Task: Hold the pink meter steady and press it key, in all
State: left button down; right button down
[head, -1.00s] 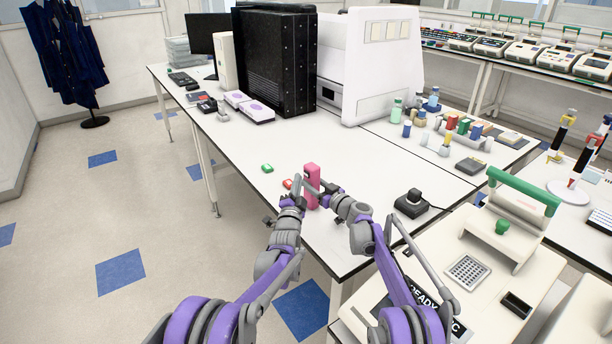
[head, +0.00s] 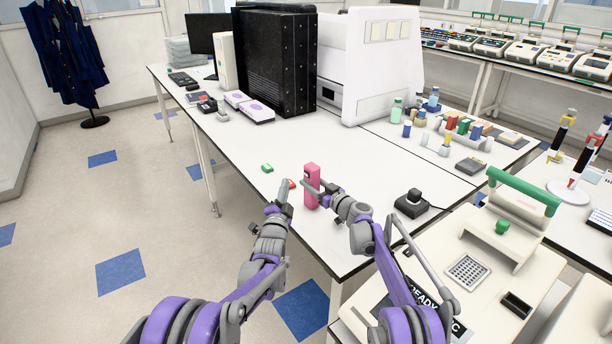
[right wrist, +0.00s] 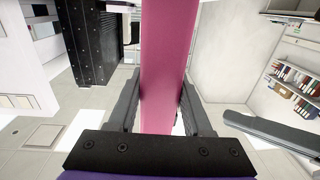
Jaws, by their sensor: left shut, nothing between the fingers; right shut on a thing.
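The pink meter (head: 311,176) stands upright on the white bench near its front edge. My right gripper (head: 327,188) is shut on it from the right. In the right wrist view the pink meter (right wrist: 163,70) runs between the two fingers of my right gripper (right wrist: 160,112). My left gripper (head: 284,184) is shut and empty, a little to the left of the meter and apart from it. A small red object (head: 292,184) lies beside the meter, partly hidden by my left gripper. The meter's key cannot be made out.
A small green object (head: 267,168) lies on the bench (head: 240,150) to the left. A black device (head: 411,203) stands to the right. A thermal cycler with a green handle (head: 523,190) is at the near right. Bottles and a large black cabinet (head: 273,60) stand farther back.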

jog(key=shift+c, duration=1.2)
grip_release()
jog(key=shift+d, duration=0.1)
